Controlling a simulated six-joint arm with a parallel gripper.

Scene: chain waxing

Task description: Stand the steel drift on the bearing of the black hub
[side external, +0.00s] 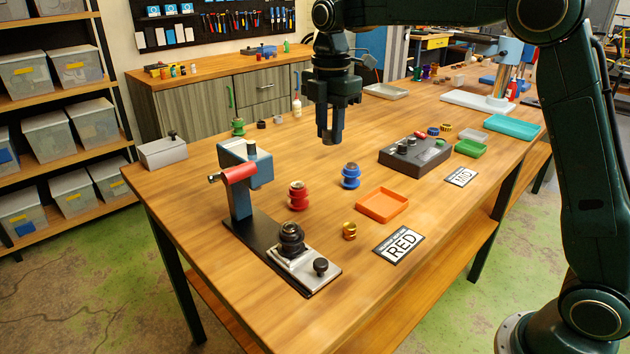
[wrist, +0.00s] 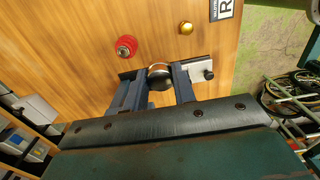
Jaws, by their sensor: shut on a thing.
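The black hub (side external: 291,238) stands upright on the pale plate of the press base in the side external view. Its bearing is too small to make out clearly. My gripper (side external: 330,138) points down, high above the table, behind and to the right of the hub, and is apart from it. In the wrist view, my gripper (wrist: 159,84) is shut on a round, dark-looking piece with a pale rim, which I take as the steel drift (wrist: 160,80). In the side external view the fingers mostly hide the drift.
The blue press (side external: 240,190) with its red handle rises beside the hub. A red hub (side external: 298,196), a blue hub (side external: 351,176), a gold piece (side external: 349,231) and an orange tray (side external: 382,205) stand to the right. A black knob (side external: 320,266) sits on the plate. A dark control box (side external: 414,154) is farther right.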

